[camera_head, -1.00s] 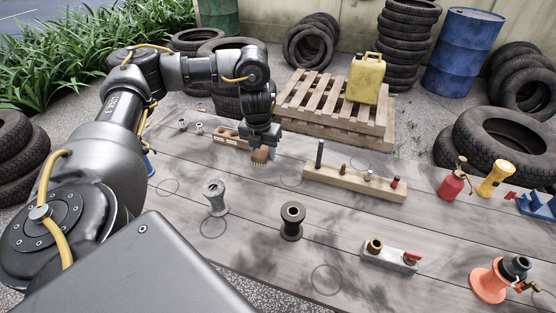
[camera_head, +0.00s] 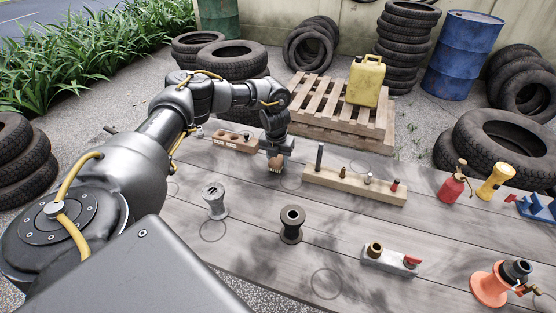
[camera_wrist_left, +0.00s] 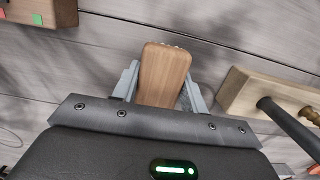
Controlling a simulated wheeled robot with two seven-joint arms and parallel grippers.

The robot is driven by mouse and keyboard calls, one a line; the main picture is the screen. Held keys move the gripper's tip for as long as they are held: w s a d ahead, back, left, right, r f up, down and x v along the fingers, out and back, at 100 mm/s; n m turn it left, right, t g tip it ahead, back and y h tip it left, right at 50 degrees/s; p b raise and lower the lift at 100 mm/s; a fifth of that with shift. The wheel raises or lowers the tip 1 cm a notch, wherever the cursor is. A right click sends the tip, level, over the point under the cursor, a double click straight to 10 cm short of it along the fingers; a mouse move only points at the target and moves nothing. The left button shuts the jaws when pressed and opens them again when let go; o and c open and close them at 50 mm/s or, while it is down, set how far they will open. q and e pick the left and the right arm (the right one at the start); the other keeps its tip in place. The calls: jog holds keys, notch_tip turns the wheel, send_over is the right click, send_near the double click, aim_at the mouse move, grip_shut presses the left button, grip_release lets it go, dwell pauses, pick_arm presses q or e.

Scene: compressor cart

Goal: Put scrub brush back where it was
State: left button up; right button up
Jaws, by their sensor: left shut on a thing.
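The scrub brush (camera_head: 275,167) has a brown wooden back and pale bristles. My left gripper (camera_head: 277,155) is shut on it, pointing down, over the far middle of the table. The brush is just left of the long wooden block with pegs (camera_head: 350,186). In the left wrist view, the wooden back of the brush (camera_wrist_left: 165,72) sits between the two fingers (camera_wrist_left: 160,88). Its bristles are mostly hidden there. I cannot tell whether the bristles touch the table. My right gripper is not in view.
Thin rings are drawn on the grey plank table (camera_head: 255,262); one (camera_head: 291,181) is close to the brush. A wooden block with holes (camera_head: 234,141) lies to the left. A grey spool (camera_head: 215,201) and dark spool (camera_head: 292,224) stand nearer. A red bottle (camera_head: 453,181) stands right.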

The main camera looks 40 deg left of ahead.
pick_arm(q)
jog(key=shift+f, duration=0.5)
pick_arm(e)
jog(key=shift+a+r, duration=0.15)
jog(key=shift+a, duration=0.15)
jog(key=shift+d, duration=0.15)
pick_arm(q)
jog(key=o, duration=0.6)
jog(key=shift+f, duration=0.1)
jog(key=shift+c, duration=0.2)
jog(key=o, duration=0.5)
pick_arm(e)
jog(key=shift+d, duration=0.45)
